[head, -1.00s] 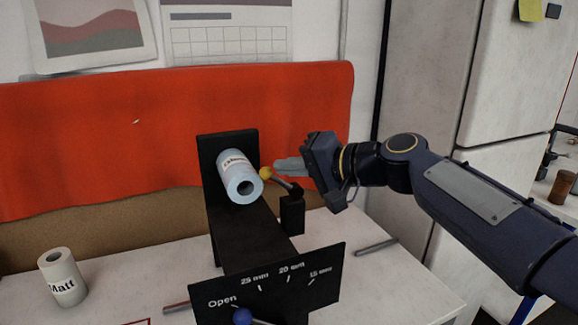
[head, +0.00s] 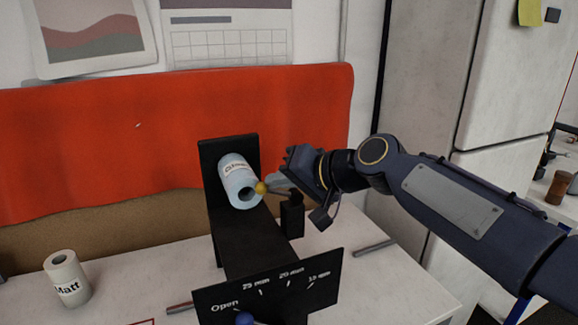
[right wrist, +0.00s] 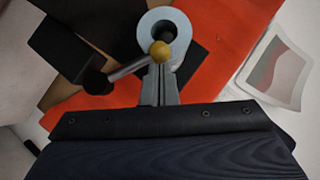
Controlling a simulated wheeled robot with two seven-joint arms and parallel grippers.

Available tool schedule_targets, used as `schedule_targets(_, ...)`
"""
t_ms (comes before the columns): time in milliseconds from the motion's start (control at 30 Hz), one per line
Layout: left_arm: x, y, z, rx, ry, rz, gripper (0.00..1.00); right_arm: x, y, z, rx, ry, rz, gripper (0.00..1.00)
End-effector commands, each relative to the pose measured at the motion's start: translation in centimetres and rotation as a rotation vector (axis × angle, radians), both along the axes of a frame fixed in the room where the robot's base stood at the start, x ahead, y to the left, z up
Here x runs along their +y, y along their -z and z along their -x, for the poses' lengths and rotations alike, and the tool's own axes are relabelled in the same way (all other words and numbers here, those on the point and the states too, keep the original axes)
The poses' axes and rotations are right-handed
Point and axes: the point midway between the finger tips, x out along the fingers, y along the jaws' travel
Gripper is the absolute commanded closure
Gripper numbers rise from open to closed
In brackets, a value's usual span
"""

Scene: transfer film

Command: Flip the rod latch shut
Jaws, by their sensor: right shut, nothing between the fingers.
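The rod latch (head: 276,190) is a short metal rod with a yellow ball end (head: 262,188), pivoted on a black post (head: 292,215) beside the black stand (head: 245,245). Its ball end points left, in front of the blue roll (head: 238,180) mounted on the stand. In the right wrist view the rod (right wrist: 128,68) runs from the dark pivot up to the yellow ball (right wrist: 160,49), which overlaps the roll (right wrist: 165,30). My right gripper (head: 276,178) is shut and empty, its fingertips right behind the ball; I cannot tell whether they touch. My left gripper is out of view.
A panel (head: 270,290) marked Open, 25 mm, 20 mm and 15 mm stands at the front, with a blue knob (head: 244,319). A white roll labelled Matt (head: 67,280) stands at the left. Loose rods lie on the table (head: 400,290). An orange sheet (head: 100,145) hangs behind.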

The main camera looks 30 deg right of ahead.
Motion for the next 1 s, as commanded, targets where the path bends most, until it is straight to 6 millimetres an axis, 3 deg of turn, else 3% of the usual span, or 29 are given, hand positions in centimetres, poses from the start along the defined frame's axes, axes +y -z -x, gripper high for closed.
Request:
schedule_targets(400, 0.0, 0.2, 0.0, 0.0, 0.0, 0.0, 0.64, 1.3, 1.3, -0.1, 0.003, 0.0, 0.059, 1.0)
schedule_targets(1000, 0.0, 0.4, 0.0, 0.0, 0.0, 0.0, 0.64, 1.5, 1.5, -0.1, 0.004, 0.001, 0.057, 1.0)
